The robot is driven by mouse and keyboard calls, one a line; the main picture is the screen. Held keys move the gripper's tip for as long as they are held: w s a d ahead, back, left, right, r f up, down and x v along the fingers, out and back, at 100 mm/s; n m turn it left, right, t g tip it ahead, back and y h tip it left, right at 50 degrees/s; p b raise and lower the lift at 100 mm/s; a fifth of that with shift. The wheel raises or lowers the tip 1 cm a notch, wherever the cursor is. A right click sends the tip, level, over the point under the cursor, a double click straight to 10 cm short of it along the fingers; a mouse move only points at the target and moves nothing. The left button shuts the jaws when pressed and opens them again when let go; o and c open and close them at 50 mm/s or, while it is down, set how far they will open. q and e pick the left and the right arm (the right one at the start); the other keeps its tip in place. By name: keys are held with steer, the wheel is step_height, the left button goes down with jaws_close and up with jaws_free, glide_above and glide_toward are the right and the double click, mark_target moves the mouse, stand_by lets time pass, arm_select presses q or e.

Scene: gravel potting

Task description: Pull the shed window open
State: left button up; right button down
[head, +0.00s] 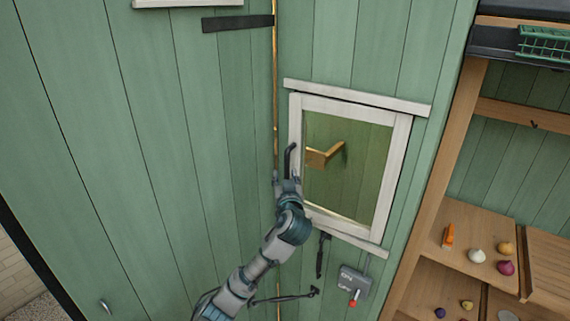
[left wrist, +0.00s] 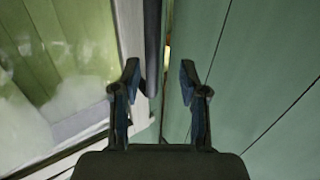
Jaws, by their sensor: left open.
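The shed window (head: 400,165) has a white frame and a pane in the green wall. It looks shut or nearly so; I cannot tell if there is a slight gap. Its dark upright handle (head: 289,158) is on the left side of the frame. My left gripper (head: 287,176) is open, just below and around the lower end of the handle. In the left wrist view, the handle (left wrist: 153,45) stands between the two open fingers (left wrist: 160,85), nearer the left one. Contact cannot be told. My right gripper is not in view.
A grey switch box (head: 353,281) with a red knob hangs below the window. A dark stay (head: 322,255) hangs beside it. Wooden shelves (head: 480,240) with bulbs stand at right. A green door (head: 150,150) fills the left.

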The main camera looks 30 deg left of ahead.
mark_target(287, 169)
arm_select(q)
steer(key=x, duration=0.2)
steer(key=p+x, duration=0.1)
steer(key=shift+w+r, duration=0.25)
steer(key=shift+w, duration=0.3)
steer(key=shift+w+d, duration=0.4)
steer(key=shift+d, duration=0.15)
steer(key=shift+a+f, duration=0.1)
steer(key=shift+a, duration=0.65)
jaws_close()
steer(key=shift+s+d, duration=0.1)
